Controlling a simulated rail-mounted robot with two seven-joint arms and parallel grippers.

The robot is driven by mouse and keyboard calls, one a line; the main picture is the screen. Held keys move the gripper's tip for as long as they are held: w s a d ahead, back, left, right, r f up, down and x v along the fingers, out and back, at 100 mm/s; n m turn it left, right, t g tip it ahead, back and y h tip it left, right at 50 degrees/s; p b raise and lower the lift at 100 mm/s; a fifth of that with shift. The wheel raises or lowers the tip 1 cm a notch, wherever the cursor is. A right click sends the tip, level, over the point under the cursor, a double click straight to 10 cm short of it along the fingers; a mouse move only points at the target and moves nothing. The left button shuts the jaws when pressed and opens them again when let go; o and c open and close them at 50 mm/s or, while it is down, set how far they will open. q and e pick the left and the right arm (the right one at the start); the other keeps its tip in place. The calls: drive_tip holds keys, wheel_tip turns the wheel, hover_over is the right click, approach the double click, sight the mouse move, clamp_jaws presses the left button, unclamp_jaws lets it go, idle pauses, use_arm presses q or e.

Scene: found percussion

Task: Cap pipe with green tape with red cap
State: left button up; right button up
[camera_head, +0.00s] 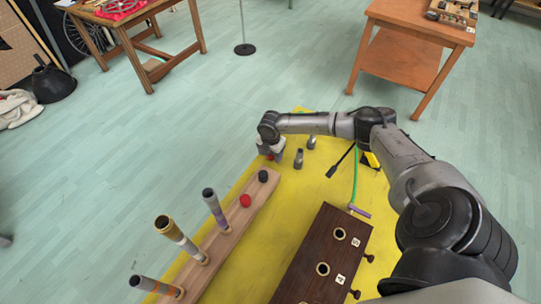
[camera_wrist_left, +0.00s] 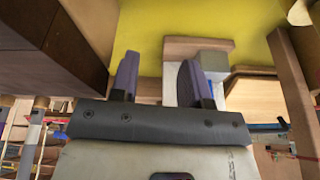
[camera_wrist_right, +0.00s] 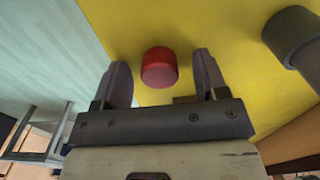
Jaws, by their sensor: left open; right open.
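A red cap (camera_wrist_right: 160,68) sits on the yellow surface in the right wrist view, between the fingers of my open right gripper (camera_wrist_right: 160,62). In the head view my right gripper (camera_head: 271,156) is at the far end of the yellow table, with a bit of red showing at its tips. Pipes stand in a wooden base: one with a gold top (camera_head: 168,226), one with purple tape (camera_head: 213,206) and one with orange bands (camera_head: 152,286). I cannot make out green tape on any pipe. My left gripper (camera_wrist_left: 157,70) is open, seen only in its wrist view.
A red round piece (camera_head: 245,200) and a dark one (camera_head: 263,175) sit on the wooden base. Grey pieces (camera_head: 298,158) stand right of my right gripper. A dark wooden box with holes (camera_head: 310,243) and a green-handled stick (camera_head: 355,175) lie to the right.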

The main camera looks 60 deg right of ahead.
drive_tip(key=shift+c, duration=0.3)
drive_tip(key=c, duration=0.9)
drive_tip(key=shift+r, duration=0.1)
